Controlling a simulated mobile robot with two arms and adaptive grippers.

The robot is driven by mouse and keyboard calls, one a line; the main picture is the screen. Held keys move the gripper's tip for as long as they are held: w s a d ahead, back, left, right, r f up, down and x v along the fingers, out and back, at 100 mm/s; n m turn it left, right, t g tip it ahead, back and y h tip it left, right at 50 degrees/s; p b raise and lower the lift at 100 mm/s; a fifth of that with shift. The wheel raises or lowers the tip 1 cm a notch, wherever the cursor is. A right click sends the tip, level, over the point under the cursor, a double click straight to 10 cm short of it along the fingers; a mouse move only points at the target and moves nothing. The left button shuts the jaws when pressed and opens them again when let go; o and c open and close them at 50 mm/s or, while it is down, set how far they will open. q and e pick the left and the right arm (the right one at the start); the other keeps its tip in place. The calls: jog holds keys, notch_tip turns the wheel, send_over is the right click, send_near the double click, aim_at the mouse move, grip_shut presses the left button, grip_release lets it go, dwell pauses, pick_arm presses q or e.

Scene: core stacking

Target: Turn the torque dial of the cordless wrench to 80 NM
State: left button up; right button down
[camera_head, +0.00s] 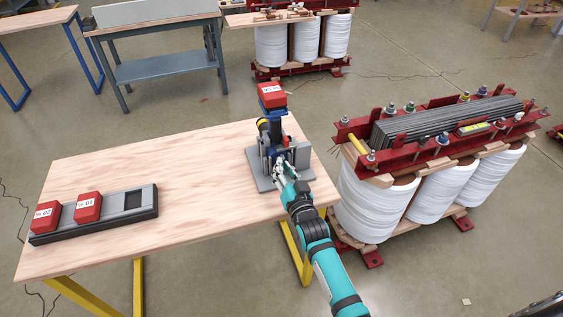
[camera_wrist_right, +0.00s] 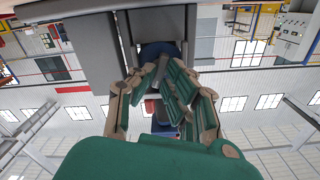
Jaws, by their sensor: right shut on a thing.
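The cordless wrench (camera_head: 274,128) stands upright with its red battery (camera_head: 271,94) on top, in a grey stand (camera_head: 264,184) at the right end of the wooden table (camera_head: 190,160). My right gripper (camera_head: 279,163) reaches it from the front, low on the wrench. In the right wrist view my right gripper (camera_wrist_right: 160,80) has its green fingers closed around a small greyish part of the wrench. The fingers cover most of that part. The torque dial's marks and setting cannot be read. My left gripper is in neither view.
A dark tray (camera_head: 148,213) with red batteries (camera_head: 88,206) and an empty slot lies at the table's left. A large transformer (camera_head: 430,150) with white coils stands close to the table's right side. The table's middle is clear. A grey workbench (camera_head: 160,68) stands behind.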

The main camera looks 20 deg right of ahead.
jog(key=shift+m, duration=0.5)
jog(key=shift+m+p, duration=0.3)
jog(key=shift+m, duration=1.1)
jog(key=c, duration=1.8)
grip_release()
jog(key=o, duration=0.5)
jog(key=shift+s, duration=0.1)
jog(key=s, duration=1.1)
jog(key=shift+s+d, duration=0.15)
jog(key=shift+s, duration=0.25)
